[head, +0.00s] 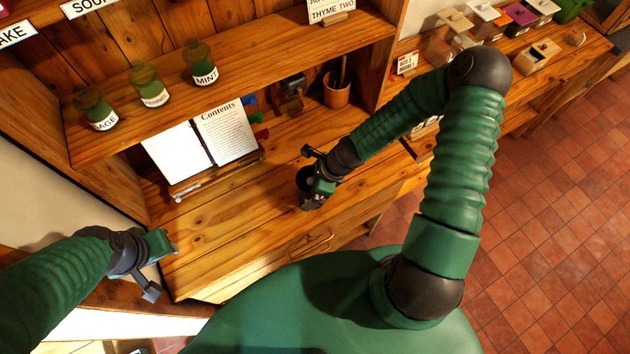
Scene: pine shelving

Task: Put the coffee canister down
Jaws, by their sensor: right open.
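My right gripper (309,178) is over the wooden counter (225,240), its two fingers spread apart. A dark, round-topped object (303,179), which may be the coffee canister, is between or just beyond these fingers. The gripper hides much of it, no label shows, and I cannot tell whether it touches the fingers. It appears to be at the counter surface. My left gripper (162,268) is at the counter's left front edge, with its fingers apart and nothing between them.
An open book (225,132) on a wooden stand is behind the counter's middle. Labelled jars, including mint (200,65), line the shelf above. A brown pot (336,92) stands at the back right. The counter's front left is clear.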

